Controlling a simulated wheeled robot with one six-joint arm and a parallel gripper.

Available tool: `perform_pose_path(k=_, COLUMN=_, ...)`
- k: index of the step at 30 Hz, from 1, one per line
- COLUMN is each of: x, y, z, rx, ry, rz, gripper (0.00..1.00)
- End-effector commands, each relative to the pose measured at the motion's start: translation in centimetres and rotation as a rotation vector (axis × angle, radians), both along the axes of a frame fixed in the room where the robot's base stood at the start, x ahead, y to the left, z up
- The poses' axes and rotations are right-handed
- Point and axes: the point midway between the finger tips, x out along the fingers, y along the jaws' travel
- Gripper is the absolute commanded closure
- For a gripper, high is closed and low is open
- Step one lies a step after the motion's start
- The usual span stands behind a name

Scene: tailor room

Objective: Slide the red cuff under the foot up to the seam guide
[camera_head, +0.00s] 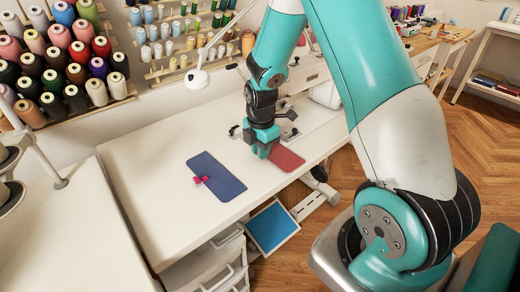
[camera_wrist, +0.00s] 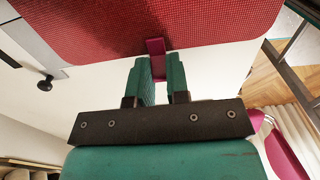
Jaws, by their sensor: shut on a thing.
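The red cuff (camera_head: 287,158) lies on the white sewing table at the right of my gripper. In the wrist view the red cuff (camera_wrist: 165,22) fills the top, with a woven face and a magenta tab (camera_wrist: 155,46) on its near edge. My gripper (camera_head: 264,151) points down at the cuff's left edge. In the wrist view my gripper (camera_wrist: 160,72) is shut on the tab, between its green fingers. The white sewing machine (camera_head: 325,92) stands behind, partly hidden by my arm. I cannot make out the foot or the seam guide.
A blue cuff (camera_head: 222,178) with a magenta tab lies flat to the left on the white table (camera_head: 150,195). A blue-topped pedal or tray (camera_head: 271,227) is below the front edge. Thread racks stand behind. The table's left part is clear.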

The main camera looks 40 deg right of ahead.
Motion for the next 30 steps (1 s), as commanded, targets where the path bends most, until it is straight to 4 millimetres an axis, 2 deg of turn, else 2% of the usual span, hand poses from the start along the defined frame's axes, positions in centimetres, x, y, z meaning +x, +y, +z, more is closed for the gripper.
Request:
perform_pose_path(k=16, x=0.0, y=-2.0, z=0.0, rx=0.0, ry=0.001, rz=-0.001, gripper=1.0)
perform_pose_path(k=25, x=0.1, y=-2.2, z=0.0, rx=0.0, ry=0.0, rz=0.0, gripper=1.0)
perform_pose_path(k=26, x=0.1, y=-2.2, z=0.0, rx=0.0, ry=0.0, rz=0.0, gripper=0.77)
perform_pose_path(k=27, x=0.1, y=-2.2, z=0.0, rx=0.0, ry=0.0, rz=0.0, gripper=0.68)
perform_pose_path(k=29, x=0.1, y=-2.2, z=0.0, rx=0.0, ry=0.0, rz=0.0, gripper=0.54)
perform_pose_path(k=30, x=0.1, y=-2.2, z=0.0, rx=0.0, ry=0.0, rz=0.0, gripper=0.54)
